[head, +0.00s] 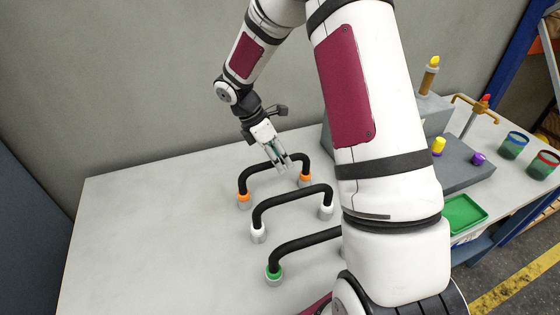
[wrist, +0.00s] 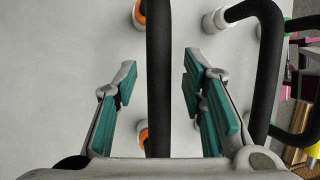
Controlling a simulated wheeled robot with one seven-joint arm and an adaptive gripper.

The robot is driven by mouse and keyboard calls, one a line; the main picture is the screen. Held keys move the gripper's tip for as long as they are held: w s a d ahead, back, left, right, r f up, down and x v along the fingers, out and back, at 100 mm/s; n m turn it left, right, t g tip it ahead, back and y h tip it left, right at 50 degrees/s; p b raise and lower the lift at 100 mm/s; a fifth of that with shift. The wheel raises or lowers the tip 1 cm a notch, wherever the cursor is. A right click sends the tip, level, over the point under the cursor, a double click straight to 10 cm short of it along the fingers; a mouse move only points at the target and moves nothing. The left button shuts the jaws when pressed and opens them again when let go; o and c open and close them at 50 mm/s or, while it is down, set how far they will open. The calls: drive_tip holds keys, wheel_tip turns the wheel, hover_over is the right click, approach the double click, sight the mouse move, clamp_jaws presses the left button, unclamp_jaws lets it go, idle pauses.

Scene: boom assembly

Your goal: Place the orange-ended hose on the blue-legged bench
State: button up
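The orange-ended hose (head: 257,169) is a black arch with an orange collar at each end, standing at the back of the light grey table. In the wrist view its black tube (wrist: 159,80) runs top to bottom between my fingers, with orange collars partly hidden beneath it. My gripper (head: 281,165) reaches down over this hose near its right half. In the wrist view my gripper (wrist: 160,72) is open, one finger on each side of the tube, with gaps visible on both sides. A bench (head: 500,192) with blue framing below stands at the right.
A white-ended hose (head: 290,193) and a green-ended hose (head: 305,241) stand in front, the latter partly behind my arm. The right bench holds a green tray (head: 464,213), cups (head: 513,144), a grey block and a brass tap. The table's left part is clear.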

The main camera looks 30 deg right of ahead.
drive_tip(key=b+v, duration=0.2)
drive_tip(key=v, duration=0.9)
drive_tip(key=s+a+r+m+t, duration=0.35)
drive_tip(key=s+r+m, duration=0.25)
drive_tip(key=s+r, duration=0.35)
drive_tip(key=s+a+r+m+t+y, duration=0.1)
drive_tip(key=s+a+m+t+y, duration=0.1)
drive_tip(key=s+m, duration=0.3)
drive_tip(key=s+a+r+m+t+y, duration=0.2)
drive_tip(key=s+m, duration=0.3)
drive_tip(key=s, duration=0.4)
drive_tip(key=shift+s+a+m, duration=0.3)
drive_tip(key=shift+s+a, duration=0.1)
drive_tip(key=shift+a, duration=0.5)
